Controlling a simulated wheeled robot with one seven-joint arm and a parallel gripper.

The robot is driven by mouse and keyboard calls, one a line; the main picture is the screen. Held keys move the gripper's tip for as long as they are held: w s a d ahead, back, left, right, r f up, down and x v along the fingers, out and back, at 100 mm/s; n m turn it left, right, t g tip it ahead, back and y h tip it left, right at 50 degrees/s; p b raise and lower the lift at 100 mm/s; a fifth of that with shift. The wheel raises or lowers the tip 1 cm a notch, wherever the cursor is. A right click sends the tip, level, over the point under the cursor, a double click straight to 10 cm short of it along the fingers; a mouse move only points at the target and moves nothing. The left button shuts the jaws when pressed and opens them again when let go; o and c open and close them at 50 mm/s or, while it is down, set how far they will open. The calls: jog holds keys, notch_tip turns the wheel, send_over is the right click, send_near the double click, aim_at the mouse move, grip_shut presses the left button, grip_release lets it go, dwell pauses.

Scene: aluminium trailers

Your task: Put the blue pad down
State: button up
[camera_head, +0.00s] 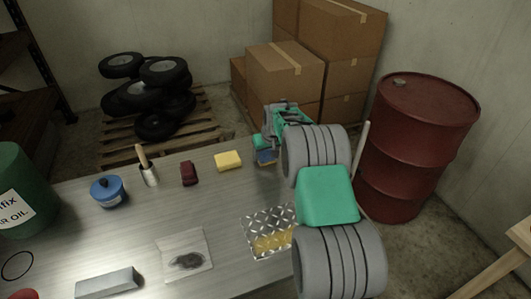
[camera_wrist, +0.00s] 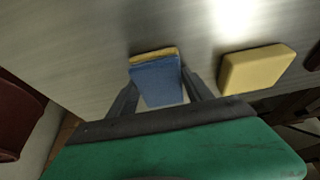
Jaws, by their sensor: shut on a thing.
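The blue pad (camera_wrist: 157,82) is between the two fingers of my gripper (camera_wrist: 160,90) in the wrist view, with a yellow-tan strip along its far edge. My gripper is shut on it. In the head view the pad (camera_head: 267,157) shows as a small blue patch below my gripper (camera_head: 266,150), near the back right edge of the metal table (camera_head: 130,235). My gripper hides part of it there. I cannot tell whether the pad touches the table top.
A yellow sponge (camera_head: 228,161) lies left of my gripper, also in the wrist view (camera_wrist: 256,68). A tread plate (camera_head: 265,225) lies nearer. A red drum (camera_head: 415,140) stands right.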

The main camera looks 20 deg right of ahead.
jog(key=shift+s+f+b, duration=0.25)
jog(key=shift+f+b, duration=0.2)
jog(key=shift+f, duration=0.1)
jog(key=o, duration=1.2)
jog(key=shift+s+f, duration=0.2)
jog(key=shift+f, duration=0.1)
jog(key=shift+a, duration=0.25)
jog(key=w+r+v, duration=0.1)
jog(key=v, duration=1.2)
jog(key=s+a+r, duration=0.3)
jog(key=s+a, duration=0.2)
jog(key=s, duration=0.2)
jog(key=s+a+r, duration=0.3)
jog(key=s+a, duration=0.2)
jog(key=s, duration=0.2)
jog(key=shift+g, duration=0.4)
jog(key=s+a+f, duration=0.1)
jog(key=s, duration=0.4)
jog(key=s+a+f, duration=0.1)
jog(key=s, duration=0.4)
jog(key=s+a+f, duration=0.2)
jog(key=s, duration=0.3)
jog(key=shift+s+f+b, duration=0.15)
jog(key=shift+s+b, duration=0.2)
jog(key=shift+b, duration=0.05)
